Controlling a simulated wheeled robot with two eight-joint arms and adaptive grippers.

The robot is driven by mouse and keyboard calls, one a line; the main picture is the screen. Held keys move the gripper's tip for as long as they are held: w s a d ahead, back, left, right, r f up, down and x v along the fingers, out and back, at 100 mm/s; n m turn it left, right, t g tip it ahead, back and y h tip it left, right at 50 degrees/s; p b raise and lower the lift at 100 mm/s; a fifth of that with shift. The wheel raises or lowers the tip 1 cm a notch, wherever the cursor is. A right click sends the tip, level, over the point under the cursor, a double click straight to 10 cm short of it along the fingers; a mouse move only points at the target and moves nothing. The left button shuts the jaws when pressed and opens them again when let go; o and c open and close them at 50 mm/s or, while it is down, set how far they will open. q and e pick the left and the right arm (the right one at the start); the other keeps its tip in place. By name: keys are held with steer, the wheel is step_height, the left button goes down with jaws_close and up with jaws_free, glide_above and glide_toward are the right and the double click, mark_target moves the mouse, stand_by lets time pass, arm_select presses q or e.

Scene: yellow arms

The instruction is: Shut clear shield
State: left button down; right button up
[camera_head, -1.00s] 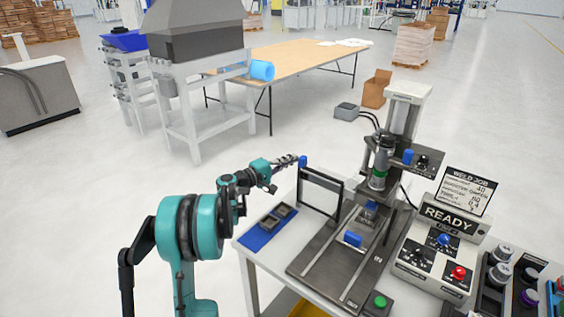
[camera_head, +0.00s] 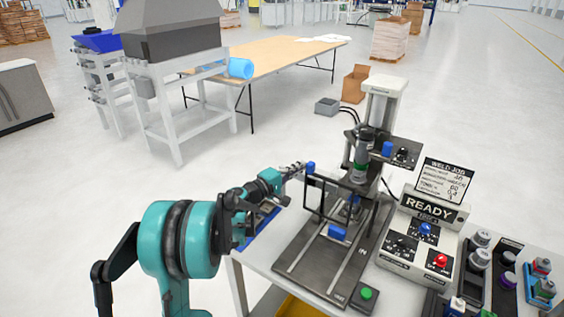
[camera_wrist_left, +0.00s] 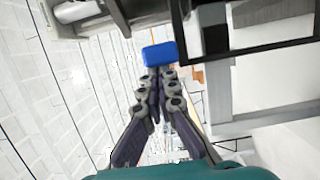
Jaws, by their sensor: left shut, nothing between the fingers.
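The clear shield (camera_head: 328,212) is an upright see-through panel in a black frame, now standing across the left part of the press fixture. A blue knob (camera_head: 310,168) sits at its upper left corner and also shows in the left wrist view (camera_wrist_left: 160,54). My left gripper (camera_head: 299,168) is shut and empty, its fingertips at the left side of the knob. In the left wrist view the closed fingertips (camera_wrist_left: 158,78) lie right below the knob; they look in contact or nearly so. My right gripper is out of view.
Behind the shield stands the press (camera_head: 364,145) with a blue part (camera_head: 337,232) on its dark base (camera_head: 345,270). The READY control box (camera_head: 423,232) stands to the right, with a green button (camera_head: 366,293) in front. A blue mat (camera_head: 262,228) lies left, partly behind my arm.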

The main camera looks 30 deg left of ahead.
arm_select(q)
steer(key=d, duration=0.7)
steer(key=shift+s+d, duration=0.15)
steer(key=shift+s, duration=0.15)
